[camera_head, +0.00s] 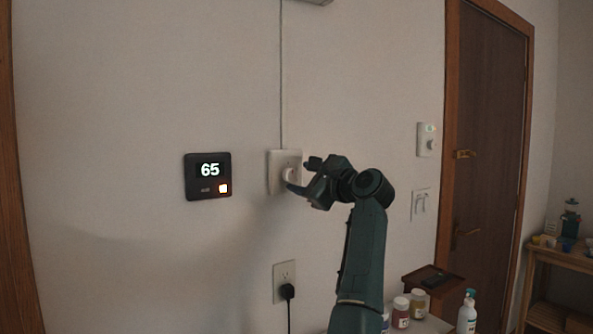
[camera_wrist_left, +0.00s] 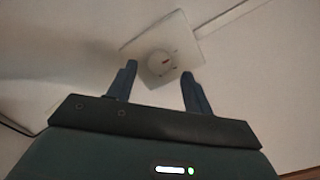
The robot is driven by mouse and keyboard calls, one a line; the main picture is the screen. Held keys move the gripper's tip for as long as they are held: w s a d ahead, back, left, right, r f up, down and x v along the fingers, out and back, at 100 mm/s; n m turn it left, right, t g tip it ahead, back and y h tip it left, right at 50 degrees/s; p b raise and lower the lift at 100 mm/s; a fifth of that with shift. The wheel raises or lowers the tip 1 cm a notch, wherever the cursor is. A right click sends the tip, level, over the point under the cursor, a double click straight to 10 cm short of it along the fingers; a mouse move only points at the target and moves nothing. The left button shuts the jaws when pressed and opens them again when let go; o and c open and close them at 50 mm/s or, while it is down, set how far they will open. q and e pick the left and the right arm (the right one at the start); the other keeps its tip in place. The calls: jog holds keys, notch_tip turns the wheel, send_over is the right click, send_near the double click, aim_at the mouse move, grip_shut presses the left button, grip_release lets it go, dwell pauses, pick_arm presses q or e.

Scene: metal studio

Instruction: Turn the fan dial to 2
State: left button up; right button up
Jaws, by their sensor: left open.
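The fan dial (camera_head: 288,174) is a round white knob on a pale square wall plate (camera_head: 273,160), with a thin cord running up from it. My left gripper (camera_head: 299,175) is open right in front of the dial, partly hiding it and the plate. My right gripper is not in view.
A black thermostat (camera_head: 208,176) reading 65 is on the wall to the left. Another dial plate (camera_head: 428,140) and a switch plate (camera_head: 420,204) are to the right, beside a brown door (camera_head: 490,150). An outlet (camera_head: 284,275) with a plug is below. Jars (camera_head: 401,312) and a bottle (camera_head: 467,314) stand lower right.

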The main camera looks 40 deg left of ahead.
aim_at(292, 175)
pick_arm(q)
jog(key=shift+w+a+r, duration=0.1)
jog(key=shift+w+a, duration=0.05)
jog(key=shift+a, duration=0.4)
jog(key=shift+w+a, duration=0.1)
jog(key=shift+a, duration=0.45)
jog(key=shift+a+p, duration=0.3)
jog(key=shift+a, duration=0.1)
jog(key=c, duration=1)
